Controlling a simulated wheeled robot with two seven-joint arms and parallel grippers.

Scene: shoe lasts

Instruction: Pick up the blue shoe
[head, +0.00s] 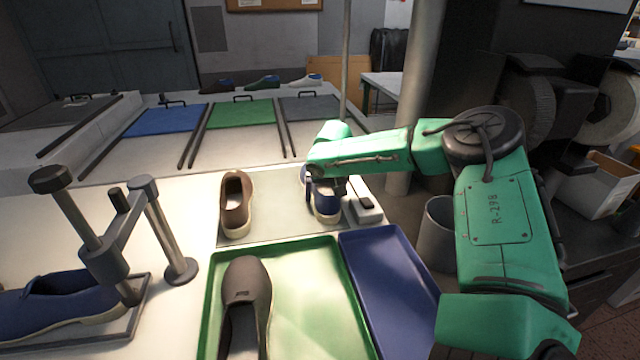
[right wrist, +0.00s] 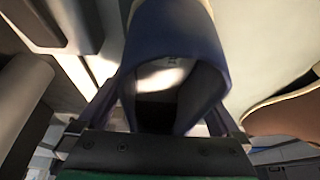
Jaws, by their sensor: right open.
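A blue shoe (head: 327,206) with a pale sole stands on the mat at the middle right, partly hidden by my right gripper (head: 324,186). It fills the middle of the right wrist view (right wrist: 165,40), with its opening toward me. My right gripper is open, with one finger on each side of the shoe's opening; I cannot tell whether they touch it. A second blue shoe (head: 62,300) sits at the far left on a metal fixture. My left gripper is in neither view.
A brown shoe (head: 236,205) stands left on the mat (head: 285,190). A taupe shoe (head: 245,295) lies in the green tray (head: 320,300), beside a blue tray (head: 385,285). The fixture's metal posts (head: 165,230) rise at left. A grey bin (head: 438,235) stands right.

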